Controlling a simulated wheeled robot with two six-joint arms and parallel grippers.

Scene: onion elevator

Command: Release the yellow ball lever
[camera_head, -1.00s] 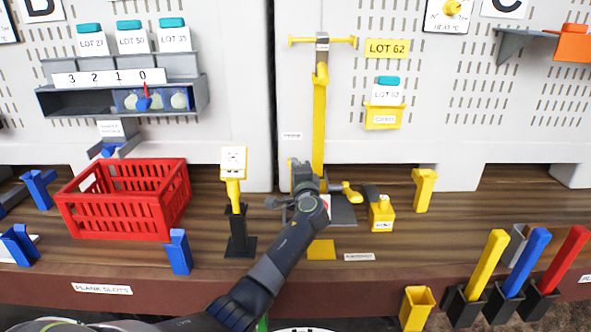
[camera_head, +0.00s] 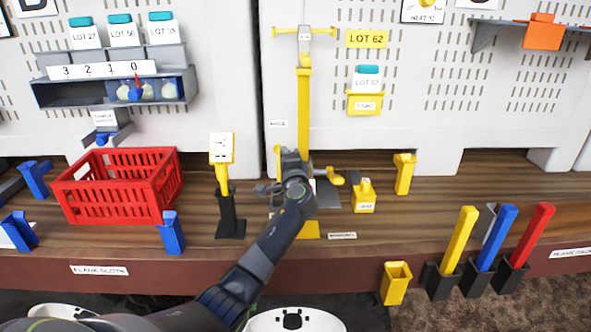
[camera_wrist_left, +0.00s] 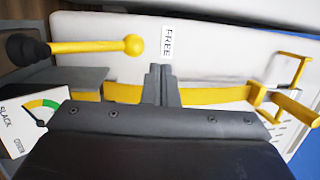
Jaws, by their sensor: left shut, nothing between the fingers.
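The yellow ball lever shows in the left wrist view as a yellow rod with a ball (camera_wrist_left: 133,45) on its end and a dark pivot at the left. A white FREE label (camera_wrist_left: 167,41) is near the ball. My left gripper (camera_head: 291,158) is shut and empty. Its fingertips (camera_wrist_left: 160,75) are to the right of the ball in the wrist view, apart from it. My gripper and arm partly hide the lever's base in the head view. My right gripper is not in view.
A tall yellow post (camera_head: 304,110) stands behind the gripper. A dial marked SLACK (camera_wrist_left: 36,118) is close by in the wrist view. A yellow block (camera_head: 364,200) stands right.

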